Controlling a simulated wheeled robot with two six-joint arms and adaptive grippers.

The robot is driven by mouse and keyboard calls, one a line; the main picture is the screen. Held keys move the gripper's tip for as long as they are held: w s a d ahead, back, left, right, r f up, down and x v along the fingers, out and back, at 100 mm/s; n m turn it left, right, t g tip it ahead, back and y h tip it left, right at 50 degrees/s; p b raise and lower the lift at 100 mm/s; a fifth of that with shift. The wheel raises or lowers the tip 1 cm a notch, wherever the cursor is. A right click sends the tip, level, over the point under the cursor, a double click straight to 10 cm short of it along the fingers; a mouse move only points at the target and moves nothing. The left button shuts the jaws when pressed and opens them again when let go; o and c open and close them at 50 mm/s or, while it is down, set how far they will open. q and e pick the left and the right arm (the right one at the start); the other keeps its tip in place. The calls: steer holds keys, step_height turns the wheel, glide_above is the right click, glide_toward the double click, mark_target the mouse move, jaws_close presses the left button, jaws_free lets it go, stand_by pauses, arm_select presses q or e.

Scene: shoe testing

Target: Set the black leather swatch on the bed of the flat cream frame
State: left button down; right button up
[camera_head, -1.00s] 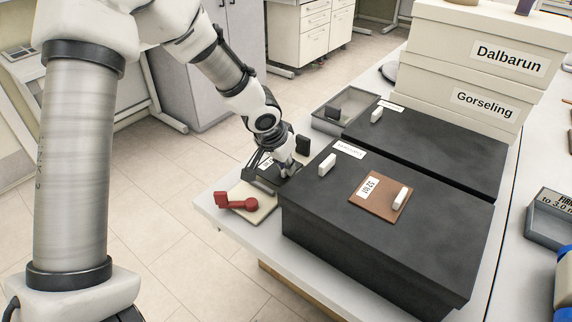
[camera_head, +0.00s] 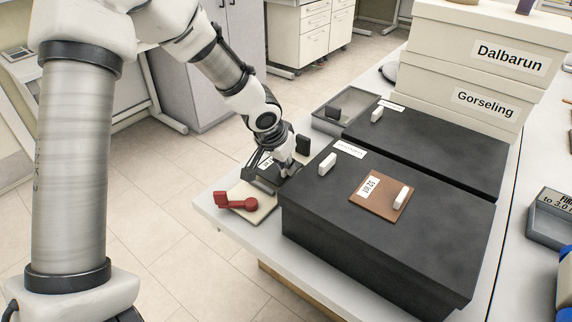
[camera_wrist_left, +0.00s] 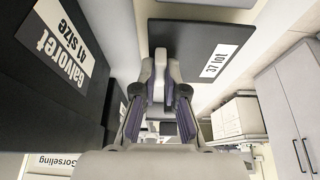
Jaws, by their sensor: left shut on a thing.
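The black leather swatch (camera_head: 262,174) has a white label; in the left wrist view the swatch (camera_wrist_left: 190,42) shows "37 lot". My right gripper is out of view.
A large black box (camera_head: 370,255) stands close right of the gripper, with a brown swatch (camera_head: 375,207) and white tab on top. A second black box (camera_head: 440,145) and a grey tray (camera_head: 323,122) are behind. Cream boxes (camera_head: 480,60) are stacked beyond.

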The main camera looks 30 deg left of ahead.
arm_select(q)
steer(key=shift+f, duration=0.15)
steer(key=shift+f+b, duration=0.3)
steer(key=shift+b, duration=0.2)
steer(key=shift+f, duration=0.1)
steer(key=shift+s+a+f+b, duration=0.1)
steer(key=shift+s+f+b, duration=0.35)
steer(key=shift+b, duration=0.4)
steer(key=shift+w+r+p, duration=0.15)
steer(key=shift+r+p, duration=0.35)
steer(key=shift+r, duration=0.05)
steer(key=shift+w+r, duration=0.1)
steer(key=shift+w, duration=0.2)
